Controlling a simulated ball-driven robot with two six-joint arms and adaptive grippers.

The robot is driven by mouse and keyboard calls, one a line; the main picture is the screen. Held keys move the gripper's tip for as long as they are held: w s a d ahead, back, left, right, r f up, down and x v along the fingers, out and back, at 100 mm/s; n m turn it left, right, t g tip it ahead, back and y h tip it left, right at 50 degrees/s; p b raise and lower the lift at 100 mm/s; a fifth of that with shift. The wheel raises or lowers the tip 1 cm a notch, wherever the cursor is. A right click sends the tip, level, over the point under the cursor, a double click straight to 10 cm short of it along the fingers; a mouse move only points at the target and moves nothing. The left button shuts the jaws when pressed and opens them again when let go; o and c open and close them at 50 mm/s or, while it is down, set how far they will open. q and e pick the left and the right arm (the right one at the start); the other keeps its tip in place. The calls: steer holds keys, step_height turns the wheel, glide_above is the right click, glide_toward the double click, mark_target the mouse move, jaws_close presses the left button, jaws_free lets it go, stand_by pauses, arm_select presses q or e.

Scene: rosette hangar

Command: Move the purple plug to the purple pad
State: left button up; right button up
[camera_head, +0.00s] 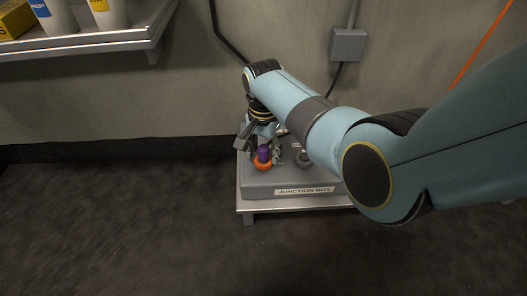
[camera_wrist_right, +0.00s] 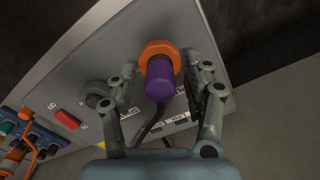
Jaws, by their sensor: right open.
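The purple plug (camera_head: 264,152) stands in an orange collar (camera_head: 262,164) at the left end of the grey junction box. In the right wrist view the purple plug (camera_wrist_right: 160,78) and its orange collar (camera_wrist_right: 158,52) lie between the two fingers of my right gripper (camera_wrist_right: 158,90). The fingers are open and apart from the plug on both sides. In the head view my right gripper (camera_head: 261,140) is over the box's left end, partly hidden by its own wrist. I cannot make out a purple pad in either view. My left gripper is out of view.
The junction box (camera_head: 260,187) sits on a low shelf against the wall. In the wrist view a red switch (camera_wrist_right: 68,119) and blue parts with an orange cable (camera_wrist_right: 38,135) lie to the left. A shelf with bottles (camera_head: 85,42) is at upper left.

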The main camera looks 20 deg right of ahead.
mark_target(264, 148)
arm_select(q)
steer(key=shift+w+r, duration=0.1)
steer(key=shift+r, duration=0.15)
arm_select(e)
steer(key=shift+c, duration=0.4)
jaws_close()
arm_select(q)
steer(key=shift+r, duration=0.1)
arm_select(e)
steer(key=shift+r, duration=0.1)
arm_select(q)
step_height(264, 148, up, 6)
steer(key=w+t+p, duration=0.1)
steer(key=p, duration=0.4)
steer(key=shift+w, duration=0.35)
arm_select(e)
steer(key=shift+r, duration=2.95)
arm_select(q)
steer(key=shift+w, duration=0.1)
